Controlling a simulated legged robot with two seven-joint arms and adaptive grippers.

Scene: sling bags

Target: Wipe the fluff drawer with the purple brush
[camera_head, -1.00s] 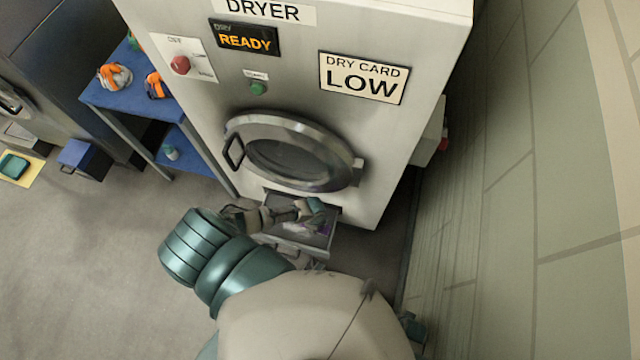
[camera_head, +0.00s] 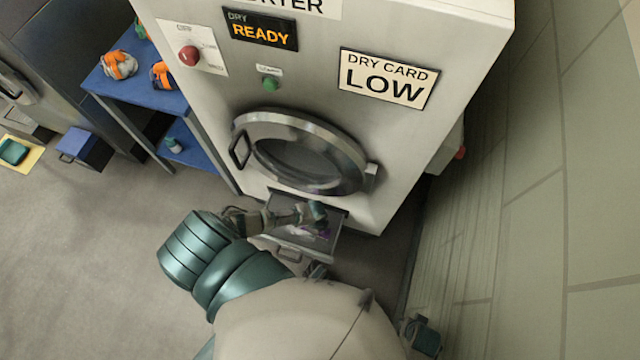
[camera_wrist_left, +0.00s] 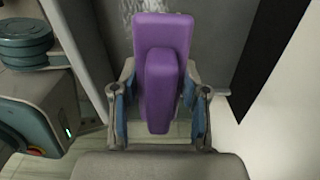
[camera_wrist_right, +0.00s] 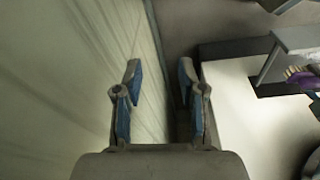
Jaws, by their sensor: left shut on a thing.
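The fluff drawer (camera_head: 335,228) is pulled out low on the dryer front, under its round door. My left gripper (camera_head: 316,212) is over the drawer, and its fingers are shut on the purple brush (camera_wrist_left: 160,75). In the left wrist view the brush stands between both fingers, with pale fluff (camera_wrist_left: 150,6) on the grey drawer surface beyond it. In the head view only a little purple shows, and contact between bristles and drawer is hidden. My right gripper (camera_wrist_right: 160,75) is open and empty, beside the pale wall. The purple brush shows at that view's right edge (camera_wrist_right: 301,82).
The dryer (camera_head: 400,150) has a closed round door (camera_head: 305,155). A blue shelf table (camera_head: 125,90) with orange-and-grey items stands at the left. A blue box (camera_head: 85,150) is on the floor. The wall (camera_head: 540,200) is close on the right.

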